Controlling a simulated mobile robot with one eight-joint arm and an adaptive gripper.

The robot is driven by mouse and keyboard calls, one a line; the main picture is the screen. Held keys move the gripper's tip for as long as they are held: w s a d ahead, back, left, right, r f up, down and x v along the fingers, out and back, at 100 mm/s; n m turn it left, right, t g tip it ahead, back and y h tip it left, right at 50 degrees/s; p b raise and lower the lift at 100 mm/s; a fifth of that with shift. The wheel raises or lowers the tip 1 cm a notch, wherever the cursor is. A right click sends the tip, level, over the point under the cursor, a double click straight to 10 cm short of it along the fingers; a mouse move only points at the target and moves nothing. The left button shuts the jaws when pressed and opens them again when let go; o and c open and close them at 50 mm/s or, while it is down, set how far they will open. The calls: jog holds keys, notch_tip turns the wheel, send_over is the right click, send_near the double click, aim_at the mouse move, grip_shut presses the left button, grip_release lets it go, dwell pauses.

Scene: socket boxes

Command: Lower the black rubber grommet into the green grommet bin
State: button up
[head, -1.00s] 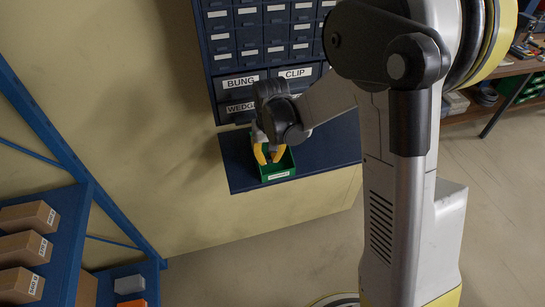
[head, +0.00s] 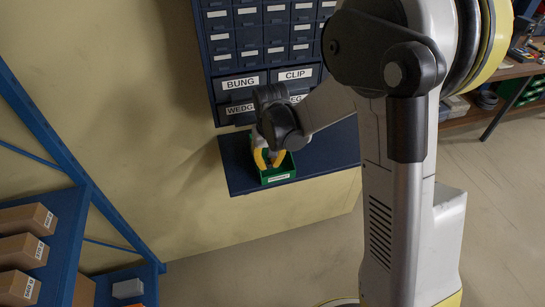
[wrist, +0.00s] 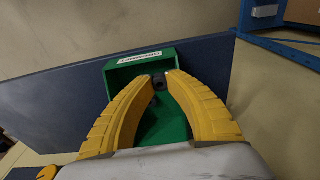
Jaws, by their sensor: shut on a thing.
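The green grommet bin (head: 279,177) stands on a dark blue shelf below the drawer cabinet in the head view. It also shows in the wrist view (wrist: 181,58), with a white label on its far wall. My gripper (head: 267,163) points down into the bin's opening. In the wrist view its yellow fingers (wrist: 164,80) close on the small black grommet (wrist: 159,83), which sits at the tips within the bin's outline. Whether the grommet touches the bin floor cannot be told. The grommet is hidden in the head view.
The drawer cabinet (head: 265,62) with BUNG and CLIP labels rises directly behind the bin. The blue shelf (head: 330,150) is bare to the bin's right. A blue rack (head: 62,230) with brown boxes stands at the left.

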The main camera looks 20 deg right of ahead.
jog(key=o, duration=0.8)
notch_tip(320, 180, up, 12)
jog(key=s, duration=0.1)
jog(key=shift+s, duration=0.25)
jog(key=s+d+f+t+b, duration=0.1)
jog(key=s+f+t+b, duration=0.1)
jog(key=s, duration=0.7)
jog(key=s+d+f+t+b, duration=0.2)
jog(key=s+t+b, duration=0.1)
jog(key=s+b, duration=0.4)
jog(key=shift+s+t, duration=0.4)
jog(key=shift+s, duration=0.75)
